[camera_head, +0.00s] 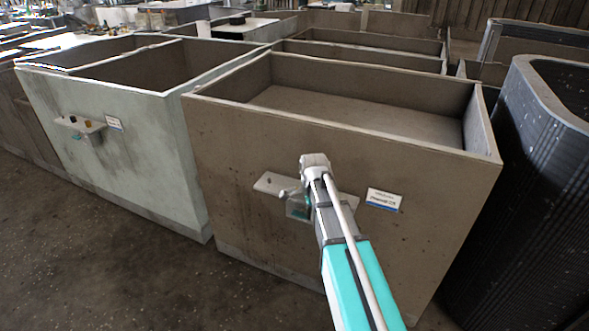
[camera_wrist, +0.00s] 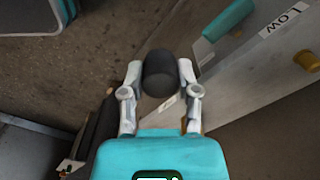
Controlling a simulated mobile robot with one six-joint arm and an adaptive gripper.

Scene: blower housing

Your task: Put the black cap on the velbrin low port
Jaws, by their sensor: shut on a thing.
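My gripper (camera_wrist: 160,80) is shut on the black cap (camera_wrist: 160,70), a dark rounded piece held between the two pale fingers. A plate marked "LOW" (camera_wrist: 283,20) crosses the upper right of the wrist view, with a brass-coloured port (camera_wrist: 307,61) at the right edge. The cap is apart from this port, to its left in the picture. In the head view my arm reaches to a grey bracket (camera_head: 268,184) on a brown box (camera_head: 245,140). The cap cannot be made out there. I cannot read velbrin on any label.
A teal handle (camera_wrist: 228,20) sits beside the LOW plate. A white label (camera_head: 384,199) is right of the bracket. A pale box (camera_head: 150,130) on the left carries a similar bracket (camera_head: 80,125). A dark ribbed bin (camera_head: 520,200) stands at right. Open floor lies lower left.

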